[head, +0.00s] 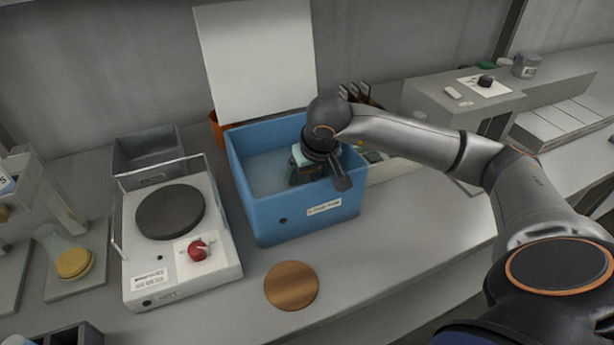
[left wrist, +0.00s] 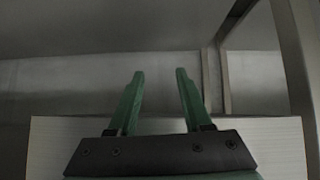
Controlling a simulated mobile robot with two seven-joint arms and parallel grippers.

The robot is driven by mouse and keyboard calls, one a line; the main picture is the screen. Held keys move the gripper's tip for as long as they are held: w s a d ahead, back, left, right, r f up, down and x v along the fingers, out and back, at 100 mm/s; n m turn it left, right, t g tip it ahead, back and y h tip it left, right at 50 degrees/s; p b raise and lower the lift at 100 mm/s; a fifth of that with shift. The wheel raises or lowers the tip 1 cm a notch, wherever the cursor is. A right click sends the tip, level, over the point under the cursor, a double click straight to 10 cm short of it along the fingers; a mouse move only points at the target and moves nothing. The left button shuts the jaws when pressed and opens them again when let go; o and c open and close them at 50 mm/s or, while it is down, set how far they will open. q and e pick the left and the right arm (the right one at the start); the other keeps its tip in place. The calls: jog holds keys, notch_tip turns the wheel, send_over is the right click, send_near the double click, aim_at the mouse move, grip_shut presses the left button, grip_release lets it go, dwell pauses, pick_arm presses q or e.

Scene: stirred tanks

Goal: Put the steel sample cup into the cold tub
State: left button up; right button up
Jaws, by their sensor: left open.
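The cold tub is the blue open box (head: 283,222) with a white label on its front, in the middle of the head view. A pale surface shows inside it. My right gripper (head: 306,180) points down inside the tub's right part; its fingertips and anything between them are too dark and small to make out. I cannot make out the steel sample cup in either view. My left gripper (left wrist: 160,78) shows in the left wrist view with its green fingers apart and nothing between them; it is not in the head view.
A hot plate (head: 135,275) with a red knob stands left of the tub, and a grey bin (head: 147,152) behind it. A round wooden disc (head: 291,286) lies in front. A white panel (head: 256,60) stands behind the tub. A grey labelled pot (head: 526,66) is at back right.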

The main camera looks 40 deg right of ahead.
jog(key=shift+f, duration=0.2)
jog(key=o, duration=1.6)
jog(key=shift+c, duration=0.2)
jog(key=shift+r, duration=0.1)
jog(key=shift+r, duration=0.45)
jog(key=v, duration=1.1)
jog(key=shift+s+a+r+p, duration=0.1)
jog(key=shift+s+r+p, duration=0.05)
jog(key=shift+s+p, duration=0.2)
jog(key=shift+w, duration=0.1)
